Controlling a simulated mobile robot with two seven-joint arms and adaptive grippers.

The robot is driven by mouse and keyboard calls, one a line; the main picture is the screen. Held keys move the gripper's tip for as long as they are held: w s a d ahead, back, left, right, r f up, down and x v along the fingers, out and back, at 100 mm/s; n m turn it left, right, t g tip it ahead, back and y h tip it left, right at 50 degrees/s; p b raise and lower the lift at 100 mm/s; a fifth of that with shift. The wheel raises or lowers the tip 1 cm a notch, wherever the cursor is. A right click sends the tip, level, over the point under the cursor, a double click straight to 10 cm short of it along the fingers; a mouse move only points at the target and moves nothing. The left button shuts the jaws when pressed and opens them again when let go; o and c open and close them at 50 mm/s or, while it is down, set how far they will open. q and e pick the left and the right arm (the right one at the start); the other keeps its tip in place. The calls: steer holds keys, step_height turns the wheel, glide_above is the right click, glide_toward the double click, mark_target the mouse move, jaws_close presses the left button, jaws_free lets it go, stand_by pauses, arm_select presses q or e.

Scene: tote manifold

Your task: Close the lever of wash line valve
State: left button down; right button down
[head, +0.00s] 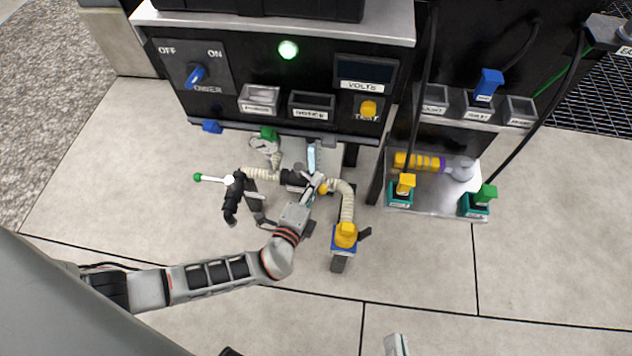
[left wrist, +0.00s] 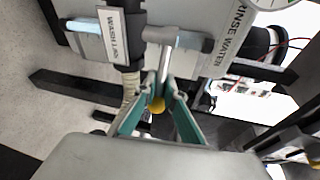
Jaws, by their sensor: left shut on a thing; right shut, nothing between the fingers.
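The wash line valve (head: 291,178) is a dark body on the pipe in the middle of the head view. In the left wrist view its black body carries a label, "WASH LINE" (left wrist: 114,35). Its lever (left wrist: 166,62) is a silver rod with a yellow knob (left wrist: 157,104). My left gripper (left wrist: 160,88) is shut around the rod, with the knob between its teal fingers. In the head view my left gripper (head: 316,186) partly hides the valve. A pale piece of my right gripper (head: 396,346) shows at the bottom edge, away from the valve.
A white lever with a green knob (head: 212,179) sticks out left of the valve. A ribbed hose (head: 347,205) runs right to a yellow-capped fitting (head: 345,233). The control panel (head: 290,85) stands behind. Floor in front is clear.

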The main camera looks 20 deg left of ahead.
arm_select(q)
steer(key=shift+s+d+h, duration=0.15)
steer(key=shift+d+h, duration=0.1)
steer(key=shift+h, duration=0.05)
arm_select(e)
steer(key=shift+a, duration=0.15)
stand_by(0.3)
